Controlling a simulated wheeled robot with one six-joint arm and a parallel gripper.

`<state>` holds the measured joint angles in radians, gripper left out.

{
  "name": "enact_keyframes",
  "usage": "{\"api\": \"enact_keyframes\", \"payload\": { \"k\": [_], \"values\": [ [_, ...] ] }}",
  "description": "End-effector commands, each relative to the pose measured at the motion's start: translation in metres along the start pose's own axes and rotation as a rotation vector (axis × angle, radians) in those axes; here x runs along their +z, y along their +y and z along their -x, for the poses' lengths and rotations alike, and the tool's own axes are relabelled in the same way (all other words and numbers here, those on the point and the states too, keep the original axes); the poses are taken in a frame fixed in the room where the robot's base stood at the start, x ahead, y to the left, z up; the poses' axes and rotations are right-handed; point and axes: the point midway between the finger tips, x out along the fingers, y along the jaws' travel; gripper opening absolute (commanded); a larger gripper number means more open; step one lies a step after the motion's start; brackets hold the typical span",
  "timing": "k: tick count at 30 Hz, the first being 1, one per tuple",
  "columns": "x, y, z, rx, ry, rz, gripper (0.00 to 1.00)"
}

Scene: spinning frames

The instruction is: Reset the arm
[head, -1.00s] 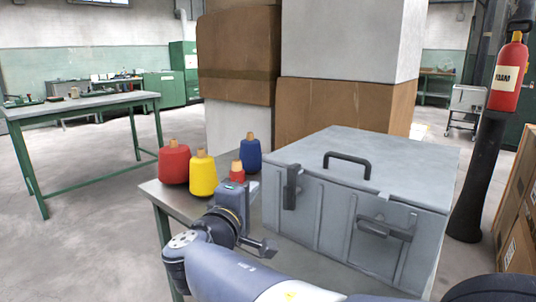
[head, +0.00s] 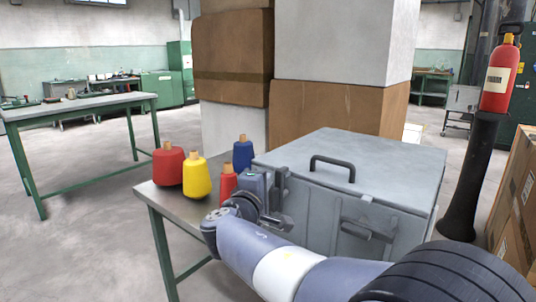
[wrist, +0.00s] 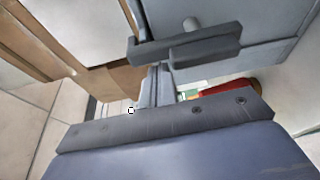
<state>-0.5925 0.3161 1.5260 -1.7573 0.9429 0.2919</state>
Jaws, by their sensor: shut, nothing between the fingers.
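My gripper (head: 277,221) is in front of the near left corner of the grey metal case, low beside its front face. Its fingers are shut with nothing between them. In the wrist view the closed fingers (wrist: 157,86) point up the picture, with a grey bar-like latch (wrist: 185,45) of the case beyond them. My arm reaches in from the lower right of the head view. I cannot tell whether the gripper touches the case.
The grey case (head: 350,170) stands shut on a metal table (head: 165,200). Red, yellow and blue thread cones, among them the yellow cone (head: 196,177), stand left of it. A fire extinguisher (head: 499,75) is at right. Open floor lies left.

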Motion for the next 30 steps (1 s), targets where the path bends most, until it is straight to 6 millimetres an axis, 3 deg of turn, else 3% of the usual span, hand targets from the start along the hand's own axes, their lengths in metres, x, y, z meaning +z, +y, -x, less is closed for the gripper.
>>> {"api": "enact_keyframes", "payload": {
  "k": [30],
  "values": [
    [-0.014,-0.003,-0.004,-0.105,0.002,0.301,0.0]
  ]
}}
